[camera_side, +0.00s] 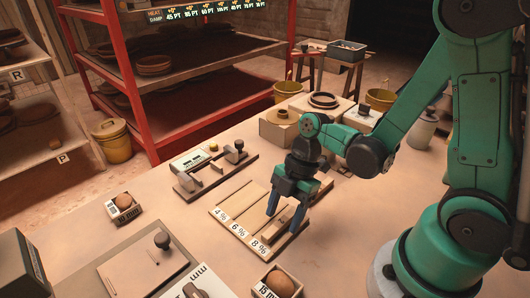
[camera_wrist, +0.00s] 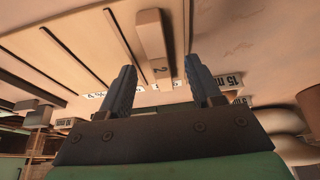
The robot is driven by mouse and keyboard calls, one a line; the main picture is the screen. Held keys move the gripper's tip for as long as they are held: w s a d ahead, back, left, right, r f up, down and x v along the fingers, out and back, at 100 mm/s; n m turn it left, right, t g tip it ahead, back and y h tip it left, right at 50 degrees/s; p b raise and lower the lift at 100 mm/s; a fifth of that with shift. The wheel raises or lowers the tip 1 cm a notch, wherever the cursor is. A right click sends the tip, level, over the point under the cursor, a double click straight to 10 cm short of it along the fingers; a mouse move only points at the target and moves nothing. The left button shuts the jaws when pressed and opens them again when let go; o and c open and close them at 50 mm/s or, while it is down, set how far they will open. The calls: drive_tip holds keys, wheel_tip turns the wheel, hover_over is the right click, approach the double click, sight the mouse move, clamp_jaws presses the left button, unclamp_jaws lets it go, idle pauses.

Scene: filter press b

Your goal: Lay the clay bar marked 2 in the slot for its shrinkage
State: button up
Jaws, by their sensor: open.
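The pale clay bar marked 2 (camera_wrist: 153,42) lies lengthwise along the slotted board (camera_wrist: 95,45), at its right side in the wrist view. In the side view the bar (camera_side: 276,233) is at the 8 % end of the board (camera_side: 229,221), whose labels read 4 %, 6 % and 8 %. I cannot tell how deep the bar sits in the slot there. My gripper (camera_side: 283,220) is open and points down over that end. In the wrist view its two blue fingers (camera_wrist: 160,66) stand apart on either side of the bar, with gaps.
A measuring fixture (camera_side: 212,172) stands behind the board. A boxed ball labelled 15 (camera_side: 281,282) is near the front, and another boxed ball (camera_side: 124,206) is at left. A plate with a dark knob (camera_side: 140,272) lies front left.

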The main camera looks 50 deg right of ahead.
drive_tip(key=shift+v, duration=2.7)
drive_tip(key=m, duration=0.2)
drive_tip(key=r+m+t+h, duration=0.1)
drive_tip(key=shift+w+d+r, duration=0.1)
drive_tip(key=shift+w+d, duration=0.05)
drive_tip(key=shift+w, duration=0.1)
wheel_tip(320, 180, up, 6)
drive_tip(key=w+d+m+t+h, duration=0.1)
drive_tip(key=m+t, duration=0.5)
drive_tip(key=m, duration=0.9)
drive_tip(key=shift+w+h, duration=0.45)
drive_tip(key=shift+h, duration=0.85)
